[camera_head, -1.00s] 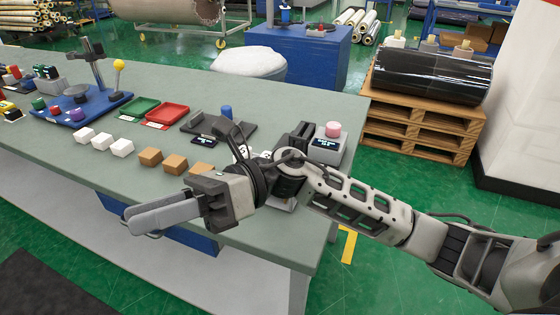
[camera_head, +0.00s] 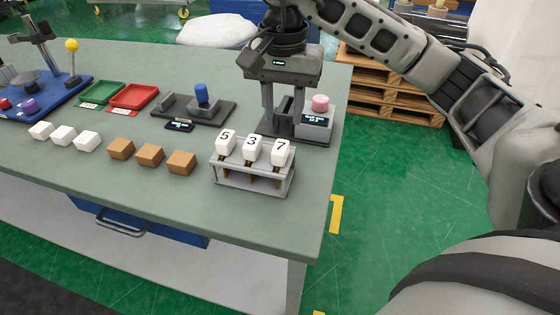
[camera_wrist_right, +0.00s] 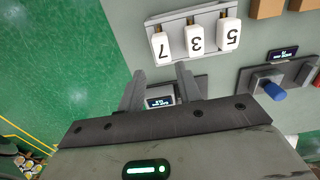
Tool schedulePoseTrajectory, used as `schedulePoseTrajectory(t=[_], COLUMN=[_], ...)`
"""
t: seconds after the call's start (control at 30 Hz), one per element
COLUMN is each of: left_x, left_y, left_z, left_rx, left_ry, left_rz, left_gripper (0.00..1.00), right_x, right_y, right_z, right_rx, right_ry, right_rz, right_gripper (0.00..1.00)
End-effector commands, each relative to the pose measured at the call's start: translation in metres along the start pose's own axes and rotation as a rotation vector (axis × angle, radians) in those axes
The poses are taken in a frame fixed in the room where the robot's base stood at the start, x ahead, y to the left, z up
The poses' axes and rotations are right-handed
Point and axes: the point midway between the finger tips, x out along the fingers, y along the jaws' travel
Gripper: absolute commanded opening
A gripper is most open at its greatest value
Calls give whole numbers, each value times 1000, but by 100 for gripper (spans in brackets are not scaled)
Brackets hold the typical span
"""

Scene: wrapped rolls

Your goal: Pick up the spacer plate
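I cannot pick out a spacer plate with certainty in either view. My right gripper (camera_head: 283,118) points down over the right end of the table, behind a grey rack (camera_head: 252,180) with white tags numbered 5, 3 and 7. Its two fingers are apart, and I see nothing held between them. In the wrist view the open fingers (camera_wrist_right: 160,70) point toward the rack (camera_wrist_right: 193,35). A dark stand (camera_head: 272,127) is partly hidden behind the fingers, beside a grey box (camera_head: 315,127) with a display and a pink top. My left gripper is not in view.
Brown blocks (camera_head: 150,155) and white blocks (camera_head: 64,135) line the table's front. A dark fixture (camera_head: 213,110) with a blue knob, a red tray (camera_head: 134,97) and a green tray (camera_head: 101,94) lie farther back. The grey-green table (camera_head: 150,205) is bare along its front edge.

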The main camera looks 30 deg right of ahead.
Motion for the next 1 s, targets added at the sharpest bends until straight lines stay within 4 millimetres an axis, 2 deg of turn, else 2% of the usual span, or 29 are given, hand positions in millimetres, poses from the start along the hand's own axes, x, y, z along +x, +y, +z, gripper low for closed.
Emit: schedulePoseTrajectory(t=[0.03,0.1,0.37,0.57,0.7,0.97,1.0], left_x=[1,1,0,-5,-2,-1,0], left_y=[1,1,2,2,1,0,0], left_z=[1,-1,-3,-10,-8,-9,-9], left_rx=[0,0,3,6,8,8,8], left_ry=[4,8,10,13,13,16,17], left_rz=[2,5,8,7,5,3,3], left_gripper=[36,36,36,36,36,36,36], right_x=[14,25,42,69,86,90,90], right_y=[0,0,-1,-3,-3,-3,-3], right_z=[1,1,1,4,3,3,3], right_rx=[-1,0,0,-1,1,0,0], right_ry=[-5,-5,-3,-6,-3,-2,-2], right_rz=[2,1,-2,3,-1,-3,-3], right_gripper=[35,35,35,35,35,35,32])
